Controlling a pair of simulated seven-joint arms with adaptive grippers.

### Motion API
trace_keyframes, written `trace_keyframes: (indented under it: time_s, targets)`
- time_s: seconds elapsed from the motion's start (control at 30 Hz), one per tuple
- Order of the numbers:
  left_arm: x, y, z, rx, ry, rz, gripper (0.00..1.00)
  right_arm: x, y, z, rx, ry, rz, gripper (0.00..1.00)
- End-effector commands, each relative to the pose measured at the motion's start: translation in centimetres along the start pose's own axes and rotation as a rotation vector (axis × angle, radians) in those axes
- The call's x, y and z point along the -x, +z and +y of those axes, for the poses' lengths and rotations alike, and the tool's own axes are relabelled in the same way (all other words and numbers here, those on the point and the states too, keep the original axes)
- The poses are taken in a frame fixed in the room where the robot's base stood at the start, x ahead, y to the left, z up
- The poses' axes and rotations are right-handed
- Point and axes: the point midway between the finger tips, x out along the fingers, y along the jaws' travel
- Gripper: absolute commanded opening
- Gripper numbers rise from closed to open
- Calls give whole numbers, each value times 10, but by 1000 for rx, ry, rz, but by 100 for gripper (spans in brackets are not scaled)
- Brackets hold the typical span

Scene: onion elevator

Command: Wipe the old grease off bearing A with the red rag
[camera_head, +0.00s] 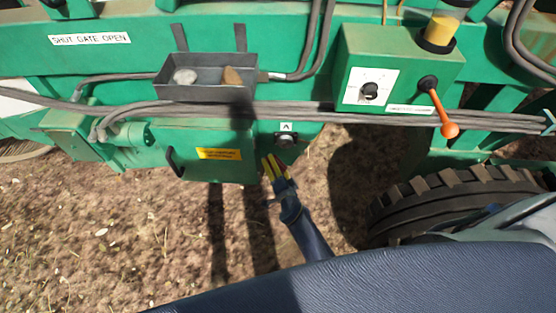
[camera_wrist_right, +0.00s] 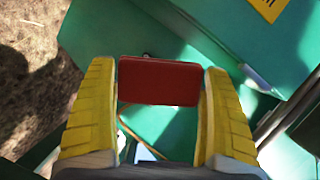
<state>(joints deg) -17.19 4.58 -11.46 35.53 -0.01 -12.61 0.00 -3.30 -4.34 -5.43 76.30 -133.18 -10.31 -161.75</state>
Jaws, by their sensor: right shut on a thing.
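Bearing A (camera_head: 286,141) is a small dark fitting on the green machine frame, just under a white label marked A (camera_head: 286,127). My right gripper (camera_head: 270,164) has yellow fingers and is just below and left of the bearing in the head view. The right wrist view shows the red rag (camera_wrist_right: 160,81) as a flat red block between the two yellow fingers, which are shut on it. I cannot make out the rag in the head view, nor old grease on the bearing. Whether the rag touches the bearing cannot be told. My left gripper is not in view.
A grey tray (camera_head: 205,92) holds a round grey piece and a brown piece. Left of the bearing is a green box (camera_head: 205,150) with a black handle. Hoses run above the bearing. A box with an orange lever (camera_head: 440,108) and a large tyre (camera_head: 450,195) stand right.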

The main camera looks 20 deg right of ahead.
Motion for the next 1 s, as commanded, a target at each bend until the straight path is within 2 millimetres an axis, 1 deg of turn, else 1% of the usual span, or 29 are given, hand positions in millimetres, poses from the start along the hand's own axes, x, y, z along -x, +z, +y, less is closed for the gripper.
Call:
trace_keyframes:
  time_s: [0.17,0.33,0.8,1.0]
  targets:
    - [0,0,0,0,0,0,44,-1,0,0,0,0,0,61]
    - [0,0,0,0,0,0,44,-7,-3,0,1,-1,0,61]
    - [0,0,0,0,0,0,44,-46,-19,0,1,-1,-1,61]
    - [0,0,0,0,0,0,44,-57,-24,0,2,-2,-2,61]
